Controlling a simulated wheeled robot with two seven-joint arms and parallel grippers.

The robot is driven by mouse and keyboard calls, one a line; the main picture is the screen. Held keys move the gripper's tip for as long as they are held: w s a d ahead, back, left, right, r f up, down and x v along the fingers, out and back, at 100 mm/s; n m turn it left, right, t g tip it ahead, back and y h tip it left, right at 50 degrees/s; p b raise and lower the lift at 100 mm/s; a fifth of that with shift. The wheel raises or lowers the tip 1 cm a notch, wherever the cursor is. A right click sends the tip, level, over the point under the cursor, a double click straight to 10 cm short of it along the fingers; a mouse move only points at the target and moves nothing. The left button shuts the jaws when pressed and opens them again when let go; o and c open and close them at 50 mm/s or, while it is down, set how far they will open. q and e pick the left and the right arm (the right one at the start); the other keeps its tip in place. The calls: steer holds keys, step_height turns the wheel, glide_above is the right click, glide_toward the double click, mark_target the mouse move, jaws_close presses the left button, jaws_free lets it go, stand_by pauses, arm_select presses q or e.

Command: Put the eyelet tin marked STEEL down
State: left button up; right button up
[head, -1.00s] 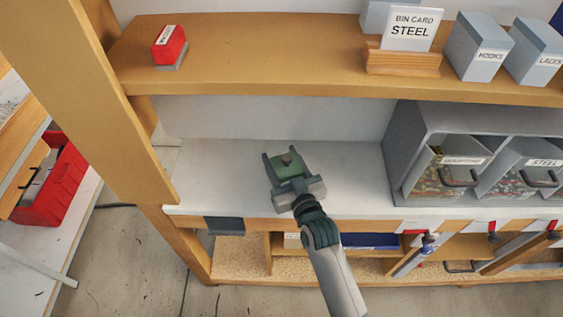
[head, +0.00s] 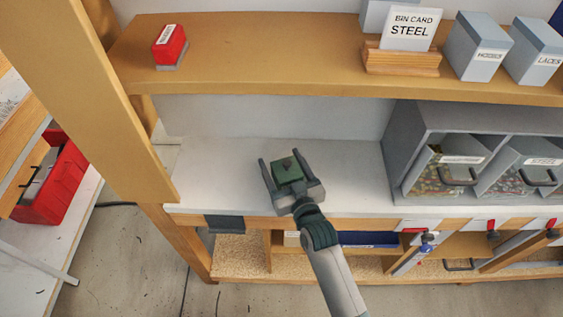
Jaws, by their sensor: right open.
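A small green tin (head: 286,169) with a dark knob on top sits between the fingers of my right gripper (head: 280,156), over the white worktop (head: 220,170). No marking on the tin can be read from here. The gripper is open, with a finger on either side of the tin and a gap showing at the left finger. The tin looks to be on the worktop, but its base is hidden, so contact is hard to tell. My left gripper is not in view.
A grey cabinet (head: 433,118) with labelled bins, one reading STEEL (head: 540,162), stands on the worktop at right. The shelf (head: 260,60) above holds a red stamp-like block (head: 169,45), a STEEL bin card (head: 410,30) and grey boxes. The worktop left of the gripper is clear.

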mark_target(287, 185)
steer(key=shift+r, duration=0.15)
steer(key=shift+s+d, duration=0.25)
steer(key=shift+s, duration=0.25)
steer(key=b+v, duration=0.2)
steer(key=v, duration=0.9)
